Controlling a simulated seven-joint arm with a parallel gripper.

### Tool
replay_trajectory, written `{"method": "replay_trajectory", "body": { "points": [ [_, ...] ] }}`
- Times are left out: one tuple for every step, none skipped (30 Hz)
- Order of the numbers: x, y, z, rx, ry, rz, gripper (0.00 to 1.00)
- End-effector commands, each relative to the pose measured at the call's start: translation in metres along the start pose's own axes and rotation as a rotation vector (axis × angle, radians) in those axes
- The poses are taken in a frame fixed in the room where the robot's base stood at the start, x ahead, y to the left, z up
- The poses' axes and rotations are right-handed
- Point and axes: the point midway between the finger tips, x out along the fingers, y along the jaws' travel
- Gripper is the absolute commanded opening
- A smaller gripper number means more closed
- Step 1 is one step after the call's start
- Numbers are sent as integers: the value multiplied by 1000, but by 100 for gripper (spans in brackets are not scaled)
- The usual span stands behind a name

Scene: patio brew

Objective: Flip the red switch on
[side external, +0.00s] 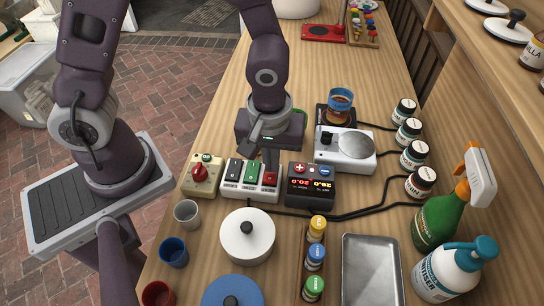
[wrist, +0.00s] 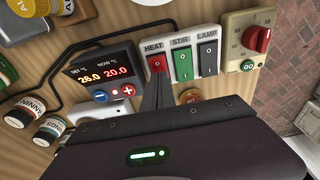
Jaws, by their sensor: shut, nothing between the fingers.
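The red switch (wrist: 157,63) is a rocker labelled HEAT, at one end of a white three-switch box (side external: 232,193). A green STIR rocker (wrist: 184,66) and a black LAMP rocker (wrist: 209,58) sit beside it. In the side view the red switch (side external: 269,179) is at the box's right end. My gripper (side external: 270,168) is shut and empty, pointing down with its fingertips right at the red switch. In the wrist view the fingers (wrist: 157,84) overlap the switch's near edge; I cannot tell whether they touch it.
A black temperature controller (side external: 311,184) reading 26.0 and 20.0 stands close beside the switch box. A cream box with a red knob (side external: 199,173) is on the other side. A white hotplate (side external: 345,150) is behind; a white lidded pot (side external: 247,240) is in front. Black cables cross the table.

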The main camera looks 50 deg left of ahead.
Motion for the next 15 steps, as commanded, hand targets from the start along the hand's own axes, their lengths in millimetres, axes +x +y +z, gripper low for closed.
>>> {"method": "replay_trajectory", "body": {
  "points": [
    [0,0,0,0,0,0,0],
    [0,0,0,0,0,0,0],
    [0,0,0,0,0,0,0],
    [0,0,0,0,0,0,0],
    [-1,0,-1,-1,0,1,0],
    [-4,0,-2,-1,1,2,0],
    [-7,0,-3,-2,2,2,0],
    [-11,1,-4,-2,2,4,0],
    [-18,1,-6,-4,3,5,0],
    [-24,1,-7,-3,2,5,0],
    [-31,1,-9,-3,3,6,0],
    [-41,1,-11,-4,3,7,0],
    [-48,1,-13,-3,4,8,0],
    [-56,1,-15,-4,3,7,0],
    [-66,1,-17,-3,3,8,0]
  ]
}}
